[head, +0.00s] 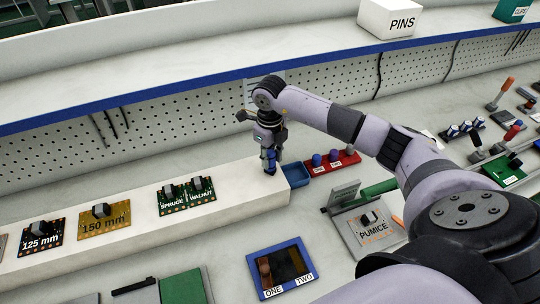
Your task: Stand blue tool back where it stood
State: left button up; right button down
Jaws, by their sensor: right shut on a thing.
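My right gripper (270,158) is shut on a small blue tool (270,163), seen only in part between the fingers. The gripper points down over the right end of the long white raised ledge (240,186), just left of a blue bin (296,175). Whether the tool touches the ledge I cannot tell. My left gripper is not in view.
A blue-framed tray (281,268) and the PUMICE station (370,228) are in front. A perforated panel (180,120) rises behind.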

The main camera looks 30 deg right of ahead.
jog(key=shift+f+b, duration=0.45)
jog(key=shift+f, duration=0.05)
dwell(0.4)
jog(key=c, duration=1.2)
grip_release()
notch_tip(320, 180, up, 12)
jog(key=shift+r, duration=0.1)
